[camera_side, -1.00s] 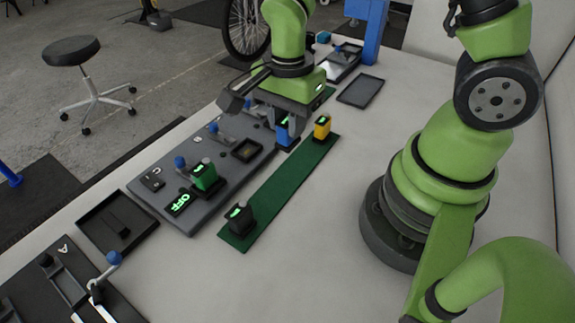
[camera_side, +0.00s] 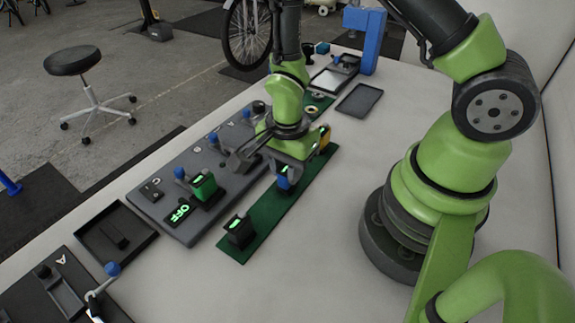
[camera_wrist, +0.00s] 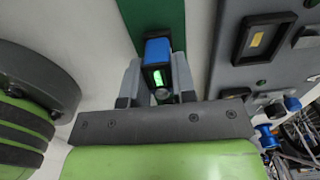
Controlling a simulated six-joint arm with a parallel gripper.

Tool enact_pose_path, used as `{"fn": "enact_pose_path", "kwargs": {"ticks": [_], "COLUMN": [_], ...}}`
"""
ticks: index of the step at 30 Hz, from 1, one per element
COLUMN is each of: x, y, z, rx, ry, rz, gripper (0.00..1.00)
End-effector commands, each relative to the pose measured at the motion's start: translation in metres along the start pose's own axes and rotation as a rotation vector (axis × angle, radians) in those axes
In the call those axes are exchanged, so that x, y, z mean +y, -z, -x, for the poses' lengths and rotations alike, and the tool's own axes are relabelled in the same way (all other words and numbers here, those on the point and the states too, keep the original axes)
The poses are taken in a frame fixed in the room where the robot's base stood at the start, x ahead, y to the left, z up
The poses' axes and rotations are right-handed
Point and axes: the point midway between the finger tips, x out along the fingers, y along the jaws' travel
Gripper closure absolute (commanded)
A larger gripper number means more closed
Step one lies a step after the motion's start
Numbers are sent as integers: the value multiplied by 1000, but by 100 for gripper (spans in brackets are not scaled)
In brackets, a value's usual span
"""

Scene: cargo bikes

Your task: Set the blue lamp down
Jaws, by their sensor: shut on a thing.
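The blue lamp (camera_side: 284,180) is held in my gripper (camera_side: 283,172), over the green mat (camera_side: 267,212). In the wrist view the blue lamp (camera_wrist: 158,50), with a lit green window, sits between the two grey fingers of my gripper (camera_wrist: 157,78), which are shut on it. It looks upright and low over the mat; I cannot tell whether it touches. The black lamp (camera_side: 240,230) stands on the mat's near end. The yellow lamp (camera_side: 324,139) stands at the far end, partly hidden by my gripper.
A grey panel (camera_side: 182,232) lies left of the mat, with a green lamp (camera_side: 203,187), an OFF display (camera_side: 180,212) and blue-knobbed levers. A dark tray (camera_side: 116,233) sits at the near left. Bare mat shows between the blue and black lamps. The tabletop right of the mat is clear.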

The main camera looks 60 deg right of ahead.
Motion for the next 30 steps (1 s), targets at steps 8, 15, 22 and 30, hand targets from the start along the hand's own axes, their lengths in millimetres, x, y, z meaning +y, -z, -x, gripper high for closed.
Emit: {"fn": "enact_pose_path", "kwargs": {"ticks": [8,15,22,30], "x": [0,0,-2,-2], "y": [0,0,0,0], "z": [-2,0,25,76], "rx": [0,0,-1,-1], "ry": [0,1,7,9], "rz": [0,0,0,0], "gripper": [49,49,49,49]}}
